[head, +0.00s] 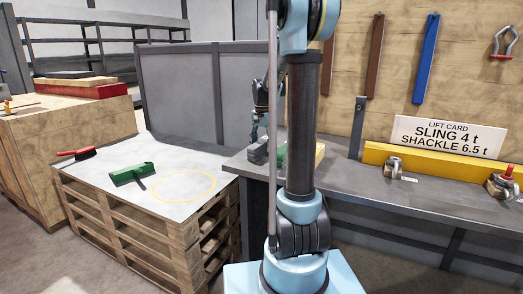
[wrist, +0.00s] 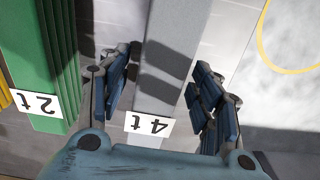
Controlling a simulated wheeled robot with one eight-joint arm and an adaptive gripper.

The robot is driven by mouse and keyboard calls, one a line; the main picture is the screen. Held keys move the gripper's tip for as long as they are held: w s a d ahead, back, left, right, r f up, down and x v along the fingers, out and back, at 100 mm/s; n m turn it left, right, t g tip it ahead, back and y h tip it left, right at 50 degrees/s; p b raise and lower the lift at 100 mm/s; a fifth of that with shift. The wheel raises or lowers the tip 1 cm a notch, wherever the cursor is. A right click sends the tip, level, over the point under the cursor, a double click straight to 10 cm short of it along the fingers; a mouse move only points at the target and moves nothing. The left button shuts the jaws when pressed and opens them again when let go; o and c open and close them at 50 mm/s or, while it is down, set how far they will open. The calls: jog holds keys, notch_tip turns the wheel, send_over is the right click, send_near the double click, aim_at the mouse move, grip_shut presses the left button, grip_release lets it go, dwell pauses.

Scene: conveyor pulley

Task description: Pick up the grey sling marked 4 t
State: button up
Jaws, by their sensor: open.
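The grey sling (wrist: 178,50), with a white tag reading 4 t (wrist: 149,124), runs up the middle of the wrist view. In the head view the grey sling (head: 258,153) lies at the left end of the grey bench. My gripper (wrist: 165,68) is open, with one blue finger on each side of the grey sling in the picture. I cannot tell how far above it the fingers are. In the head view my gripper (head: 261,108) is above the bench end, partly hidden by my arm.
A green sling (wrist: 48,55) tagged 2 t lies to the left in the wrist view, with a yellow edge beyond it. A pallet (head: 140,222) with a white top, marked with a yellow circle (head: 183,186), holds a green brush (head: 133,174) and a red brush (head: 76,153). A lift card (head: 447,136) reads SLING 4 t, SHACKLE 6.5 t.

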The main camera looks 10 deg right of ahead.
jog(key=shift+f, duration=0.65)
jog(key=shift+c, duration=0.3)
grip_shut()
